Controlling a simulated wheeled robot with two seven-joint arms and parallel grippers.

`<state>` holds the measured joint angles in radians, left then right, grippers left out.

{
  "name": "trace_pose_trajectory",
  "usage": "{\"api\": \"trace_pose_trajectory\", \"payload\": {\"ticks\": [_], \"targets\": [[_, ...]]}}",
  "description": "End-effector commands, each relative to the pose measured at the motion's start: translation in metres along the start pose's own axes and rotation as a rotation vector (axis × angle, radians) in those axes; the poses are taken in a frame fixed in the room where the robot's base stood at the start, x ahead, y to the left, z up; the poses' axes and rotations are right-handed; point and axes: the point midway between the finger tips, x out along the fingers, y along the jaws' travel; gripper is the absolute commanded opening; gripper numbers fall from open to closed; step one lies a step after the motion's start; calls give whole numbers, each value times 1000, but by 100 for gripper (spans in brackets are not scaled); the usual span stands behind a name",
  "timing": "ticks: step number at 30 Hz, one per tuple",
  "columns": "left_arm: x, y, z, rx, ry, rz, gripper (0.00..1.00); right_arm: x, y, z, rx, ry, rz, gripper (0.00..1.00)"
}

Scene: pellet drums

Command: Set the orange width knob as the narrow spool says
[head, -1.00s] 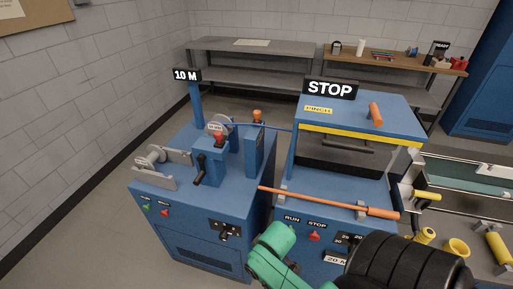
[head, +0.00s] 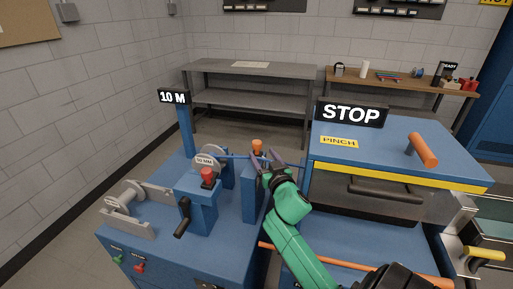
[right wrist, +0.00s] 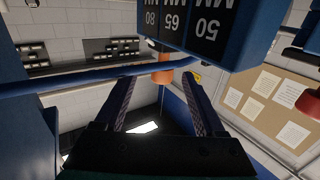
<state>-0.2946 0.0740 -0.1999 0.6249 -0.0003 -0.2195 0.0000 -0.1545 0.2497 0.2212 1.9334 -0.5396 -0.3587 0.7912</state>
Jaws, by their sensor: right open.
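The orange width knob (head: 257,146) sits atop a blue post on the blue machine. In the right wrist view the orange knob (right wrist: 163,77) shows between my two spread fingers, seemingly beyond their tips; contact cannot be told. An upside-down scale plate (right wrist: 208,28) beside it reads 80, 65 and 50 MM. My right gripper (head: 266,159) is open at the post's top. A thin grey spool (head: 208,160) stands left of it, with a small MM label too blurred to read surely. Another grey spool (head: 125,201) lies at the machine's left end. My left gripper is out of view.
A red knob (head: 207,177) and a black crank (head: 183,218) stand left of the post. A blue strip (head: 236,156) runs from the spool past the knob. The pinch unit with its STOP sign (head: 350,114) and orange handle (head: 422,150) stands close on the right.

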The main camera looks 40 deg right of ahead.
Motion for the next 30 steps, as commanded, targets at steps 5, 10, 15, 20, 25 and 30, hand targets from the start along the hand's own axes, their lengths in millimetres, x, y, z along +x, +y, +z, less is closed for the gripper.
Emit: {"api": "trace_pose_trajectory", "payload": {"ticks": [5,10,15,20,25,30], "targets": [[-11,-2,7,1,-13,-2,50,33,0,-6,0,1,0,72],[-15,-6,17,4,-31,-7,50,62,0,-4,0,-1,0,72],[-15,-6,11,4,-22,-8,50,70,0,-2,0,-3,0,72],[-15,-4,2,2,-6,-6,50,70,-1,-2,0,-3,0,72],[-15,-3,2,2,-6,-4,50,69,-1,-2,0,-3,-1,7],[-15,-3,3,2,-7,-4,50,69,-1,-2,0,-3,-1,0]]}}
